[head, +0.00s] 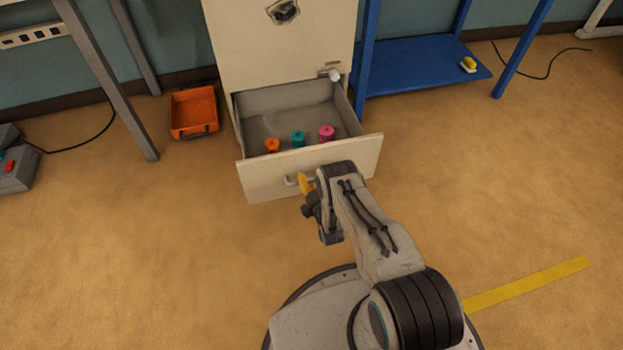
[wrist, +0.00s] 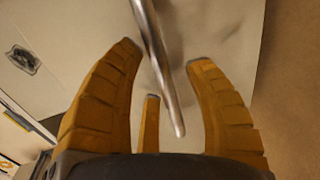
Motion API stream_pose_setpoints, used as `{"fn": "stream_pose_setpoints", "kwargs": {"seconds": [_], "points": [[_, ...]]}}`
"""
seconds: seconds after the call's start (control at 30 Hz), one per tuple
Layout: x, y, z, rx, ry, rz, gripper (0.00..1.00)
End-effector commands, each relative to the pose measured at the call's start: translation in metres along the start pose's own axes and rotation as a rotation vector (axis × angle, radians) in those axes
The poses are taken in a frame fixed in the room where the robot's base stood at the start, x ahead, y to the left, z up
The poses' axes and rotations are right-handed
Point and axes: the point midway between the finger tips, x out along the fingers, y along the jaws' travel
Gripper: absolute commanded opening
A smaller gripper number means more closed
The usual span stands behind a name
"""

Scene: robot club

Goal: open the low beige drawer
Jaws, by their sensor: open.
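The low beige drawer (head: 262,180) is pulled out from the beige cabinet (head: 270,50), and its inside shows. Its metal handle (head: 291,181) is on the front face; the handle also shows in the wrist view as a bar (wrist: 158,62). My gripper (head: 305,184) is at the drawer front, just right of the handle in the head view. In the wrist view my gripper's yellow fingers (wrist: 165,75) are spread apart, with the handle bar between them. I cannot tell whether any finger touches the bar. The arm hides the right part of the drawer front.
In the drawer stand an orange spool (head: 272,146), a teal spool (head: 298,138) and a pink spool (head: 326,132). An orange bin (head: 194,112) lies left of the cabinet. A blue shelf (head: 420,70) stands right. The floor on both sides of the drawer front is clear.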

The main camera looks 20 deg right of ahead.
Motion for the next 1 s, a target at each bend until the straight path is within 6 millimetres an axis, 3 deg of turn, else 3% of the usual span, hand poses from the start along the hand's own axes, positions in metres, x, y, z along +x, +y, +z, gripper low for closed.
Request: {"fn": "stream_pose_setpoints", "kwargs": {"seconds": [0.27,0.53,0.6,0.7,1.0], "points": [[-0.001,0.011,0.000,0.000,0.000,0.001,0.47],[-0.007,0.048,0.000,0.000,0.000,0.009,0.47],[-0.009,0.058,0.000,0.000,0.000,0.012,0.51],[-0.012,0.071,0.000,0.000,0.000,0.012,0.47],[-0.018,0.094,0.000,0.000,0.000,0.004,0.47]]}}
